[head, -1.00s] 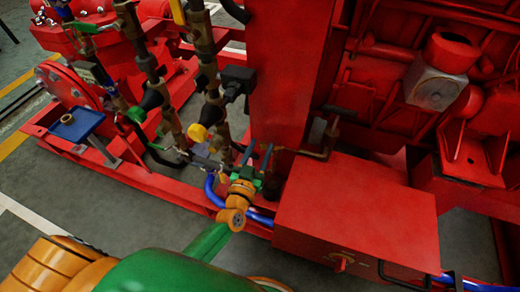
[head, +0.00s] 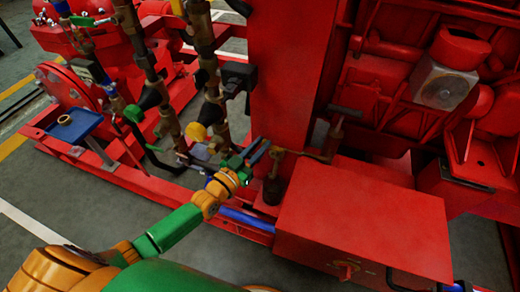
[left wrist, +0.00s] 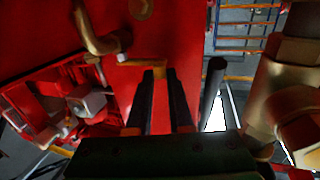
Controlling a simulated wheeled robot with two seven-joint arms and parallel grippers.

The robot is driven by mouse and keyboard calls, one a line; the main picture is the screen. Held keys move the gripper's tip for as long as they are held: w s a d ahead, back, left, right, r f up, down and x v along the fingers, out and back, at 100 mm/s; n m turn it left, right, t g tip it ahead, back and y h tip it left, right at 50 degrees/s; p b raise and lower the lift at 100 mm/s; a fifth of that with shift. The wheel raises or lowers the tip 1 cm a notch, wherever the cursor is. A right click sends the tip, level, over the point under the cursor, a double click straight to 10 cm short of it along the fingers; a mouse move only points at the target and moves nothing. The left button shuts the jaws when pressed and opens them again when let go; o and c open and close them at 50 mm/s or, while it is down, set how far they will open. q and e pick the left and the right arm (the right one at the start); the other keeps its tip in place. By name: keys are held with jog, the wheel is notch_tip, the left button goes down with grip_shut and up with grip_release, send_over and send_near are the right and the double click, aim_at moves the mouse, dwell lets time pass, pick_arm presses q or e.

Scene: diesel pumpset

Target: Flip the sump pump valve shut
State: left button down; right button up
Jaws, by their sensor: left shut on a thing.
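My left gripper (head: 262,152) reaches in from the lower left in the head view, beside the lower end of the red upright panel. In the left wrist view, its two dark fingers (left wrist: 160,75) are shut on a thin orange-yellow lever (left wrist: 150,64), which looks like the sump pump valve's handle. The lever runs left from the fingertips toward a bent brass pipe (left wrist: 93,38) in front of the red panel. In the head view this brass pipe (head: 322,150) stands right of the fingertips, and the lever is too small to make out. My right gripper is not in view.
A red box (head: 365,215) stands right of my left gripper. Vertical brass pipes with valves (head: 205,75) stand to its left. The red upright panel (head: 290,70) rises behind it. A blue tray (head: 75,125) sits at the far left. Grey floor lies in front.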

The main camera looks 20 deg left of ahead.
pick_arm(q)
jog(key=c, duration=0.8)
grip_release()
jog(key=shift+s, duration=0.1)
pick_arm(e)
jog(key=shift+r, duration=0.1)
pick_arm(q)
jog(key=p+v, duration=0.2)
jog(key=v, duration=0.4)
jog(key=shift+s+a, duration=0.1)
jog(key=shift+s, duration=0.3)
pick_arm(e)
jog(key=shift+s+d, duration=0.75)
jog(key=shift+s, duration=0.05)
